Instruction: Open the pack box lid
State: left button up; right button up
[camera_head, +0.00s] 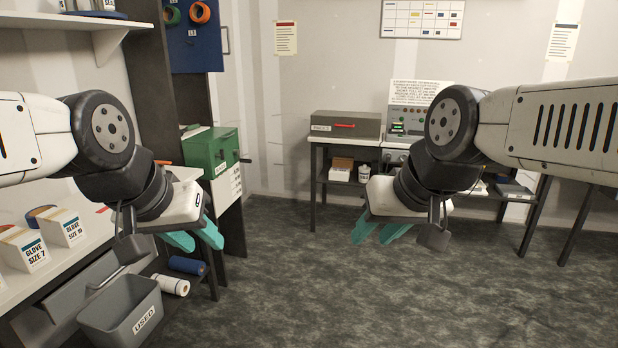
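A grey box (345,124) with a red handle on its front stands on a dark-framed table at the back centre, and it looks like the pack box. Its label is too small to read surely, and its lid looks shut. My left gripper (204,245) has teal fingers spread apart with nothing between them, in front of the left shelving. My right gripper (373,241) also has its teal fingers apart and empty, in front of the back table and well short of the box.
A control unit (408,121) stands right of the box. A green box (211,150) is on the left. Glove boxes (62,226) lie on the left bench, with a grey "USED" bin (122,308) below. The middle floor is clear.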

aim_at(353, 122)
jog(key=i+l+z, duration=0.3)
jog(key=i, duration=0.65)
jog(key=i+z, duration=0.35)
jog(key=i, duration=0.6)
jog(key=i+l+u, duration=0.15)
jog(key=i+u, duration=0.25)
jog(key=i, duration=0.3)
jog(key=i+l+u, duration=0.4)
jog(key=i, duration=0.25)
jog(key=i+l+u, duration=0.4)
jog(key=i+l, duration=0.15)
